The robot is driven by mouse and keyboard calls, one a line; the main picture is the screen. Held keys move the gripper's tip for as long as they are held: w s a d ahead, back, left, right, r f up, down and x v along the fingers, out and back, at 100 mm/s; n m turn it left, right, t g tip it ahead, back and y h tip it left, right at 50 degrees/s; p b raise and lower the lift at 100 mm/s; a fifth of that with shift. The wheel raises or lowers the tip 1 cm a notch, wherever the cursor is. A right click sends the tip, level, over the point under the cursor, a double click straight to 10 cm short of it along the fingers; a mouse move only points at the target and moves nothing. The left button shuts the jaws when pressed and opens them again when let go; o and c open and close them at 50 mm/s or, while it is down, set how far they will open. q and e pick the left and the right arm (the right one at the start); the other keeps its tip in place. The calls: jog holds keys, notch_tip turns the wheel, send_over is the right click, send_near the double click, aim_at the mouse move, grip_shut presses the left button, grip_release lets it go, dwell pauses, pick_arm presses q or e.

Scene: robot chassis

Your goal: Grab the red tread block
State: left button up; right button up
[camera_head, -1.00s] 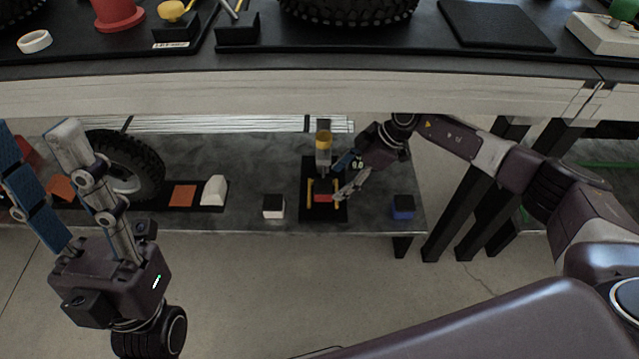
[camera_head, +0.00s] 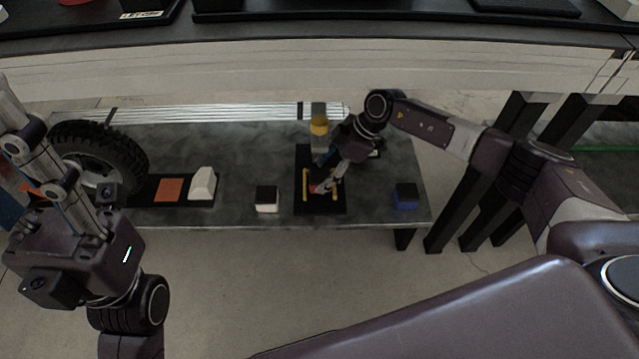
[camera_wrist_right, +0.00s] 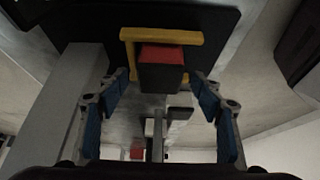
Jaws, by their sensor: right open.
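The red tread block (camera_wrist_right: 162,55) has a red face and a dark body. It sits against a yellow bracket (camera_wrist_right: 185,37) on a black base in the right wrist view. In the head view its red (camera_head: 317,188) shows on the black stand (camera_head: 335,207) on the lower shelf, partly covered by my right gripper (camera_head: 323,182). That gripper is open; in the wrist view its blue-padded fingers (camera_wrist_right: 160,82) stand apart on either side of the block, with gaps visible. My left gripper (camera_head: 22,165) is at the left edge, fingers apart, tips cut off, away from the block.
A white block with a black top (camera_head: 267,199) and a blue block (camera_head: 405,196) flank the stand. A large tyre (camera_head: 125,150), an orange plate (camera_head: 170,189) and a white wedge (camera_head: 203,183) are left. The upper table edge (camera_head: 300,62) runs above the shelf.

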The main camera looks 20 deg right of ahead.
jog(key=shift+a+f, duration=0.1)
jog(key=shift+f, duration=0.05)
jog(key=shift+c, duration=0.3)
jog(key=c, duration=1.3)
jog(key=shift+o, duration=0.2)
jog(key=shift+w, duration=0.1)
